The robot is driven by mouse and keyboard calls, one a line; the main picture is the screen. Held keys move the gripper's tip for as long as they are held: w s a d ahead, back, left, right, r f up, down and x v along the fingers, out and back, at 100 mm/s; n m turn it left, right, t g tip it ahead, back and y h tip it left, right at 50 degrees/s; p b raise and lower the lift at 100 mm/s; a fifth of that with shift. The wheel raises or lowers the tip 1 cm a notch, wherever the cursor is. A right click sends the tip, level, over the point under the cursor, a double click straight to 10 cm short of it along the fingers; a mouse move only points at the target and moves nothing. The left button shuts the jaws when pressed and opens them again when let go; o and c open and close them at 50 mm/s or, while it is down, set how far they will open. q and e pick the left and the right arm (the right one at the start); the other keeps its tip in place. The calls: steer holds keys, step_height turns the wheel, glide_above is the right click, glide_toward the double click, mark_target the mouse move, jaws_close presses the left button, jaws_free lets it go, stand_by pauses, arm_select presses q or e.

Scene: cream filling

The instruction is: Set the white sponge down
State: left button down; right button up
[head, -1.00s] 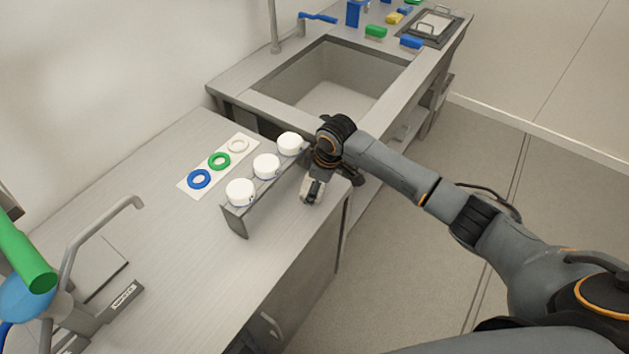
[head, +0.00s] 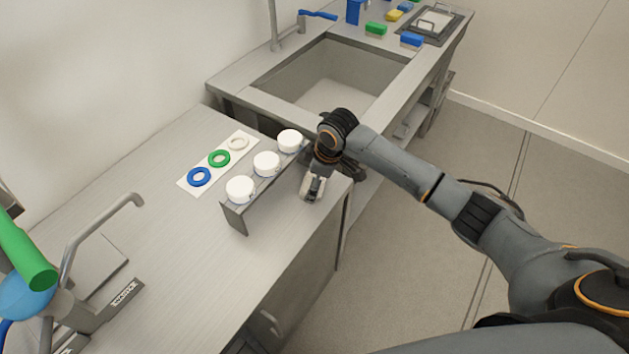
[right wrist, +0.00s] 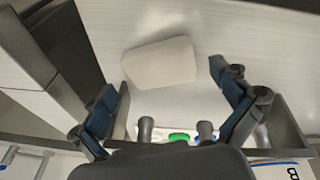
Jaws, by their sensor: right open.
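The white sponge (right wrist: 160,63) lies on the grey counter, a pale block with rounded corners. In the head view it is a small pale patch (head: 308,194), partly covered by my right gripper, near the counter's front right corner beside the rack. My right gripper (head: 315,187) is just over it. In the right wrist view the two fingers of this gripper (right wrist: 168,78) are spread apart, with the sponge between and beyond their tips and bare counter around it. My left gripper is not in view.
A grey rack (head: 238,214) with white lidded jars stands just left of my right gripper. Behind it a white strip (head: 187,184) holds blue, green and white rings. A sink (head: 335,85) lies beyond.

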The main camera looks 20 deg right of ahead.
steer(key=v, duration=1.1)
steer(key=shift+b, duration=0.35)
steer(key=shift+f, duration=0.1)
